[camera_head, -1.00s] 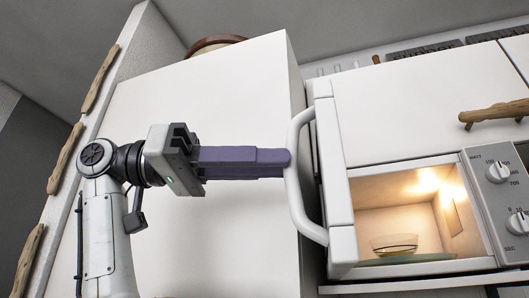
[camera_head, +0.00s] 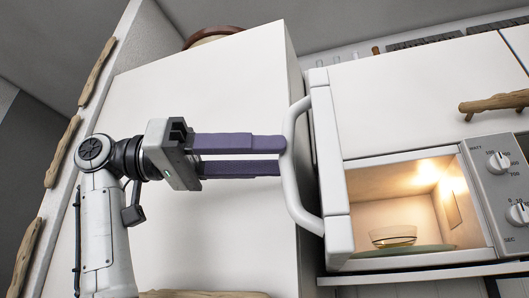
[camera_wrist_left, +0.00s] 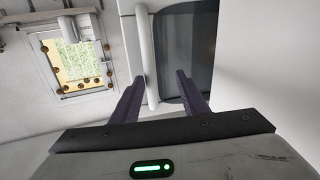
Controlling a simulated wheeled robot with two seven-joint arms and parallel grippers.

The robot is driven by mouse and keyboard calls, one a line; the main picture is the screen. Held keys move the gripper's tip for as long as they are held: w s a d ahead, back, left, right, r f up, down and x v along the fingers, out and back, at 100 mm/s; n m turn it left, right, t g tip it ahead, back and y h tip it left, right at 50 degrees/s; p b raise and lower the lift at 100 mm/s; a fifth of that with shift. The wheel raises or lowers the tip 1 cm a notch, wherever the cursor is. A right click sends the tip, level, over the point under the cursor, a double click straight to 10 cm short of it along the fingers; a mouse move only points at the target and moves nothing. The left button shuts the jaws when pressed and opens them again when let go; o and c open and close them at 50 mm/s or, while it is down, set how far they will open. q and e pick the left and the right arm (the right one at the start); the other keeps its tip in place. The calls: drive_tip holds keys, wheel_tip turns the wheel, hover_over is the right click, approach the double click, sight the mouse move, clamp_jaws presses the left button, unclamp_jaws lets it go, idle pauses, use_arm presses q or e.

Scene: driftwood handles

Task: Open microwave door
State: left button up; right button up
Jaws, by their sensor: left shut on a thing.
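The microwave door (camera_head: 332,150) stands swung open, seen nearly edge-on in the head view, with the lit cavity (camera_head: 400,200) exposed to its right. Its white curved handle (camera_head: 291,190) is on the door's left side. The left wrist view shows the handle (camera_wrist_left: 147,50) between the fingers, near the left one, with the dark door window (camera_wrist_left: 188,45) behind. My right gripper is out of view.
A bowl (camera_head: 394,236) sits on the glass plate inside the microwave. The control panel (camera_head: 495,180) is right of the cavity. A tall white cabinet (camera_head: 210,80) stands behind my left arm. A driftwood handle (camera_head: 493,103) is on the cabinet above.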

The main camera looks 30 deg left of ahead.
use_arm(q)
drive_tip(key=v, duration=0.9)
drive_tip(key=shift+s+a+b, duration=0.25)
drive_tip(key=shift+a+b, duration=0.05)
drive_tip(key=shift+b, duration=0.1)
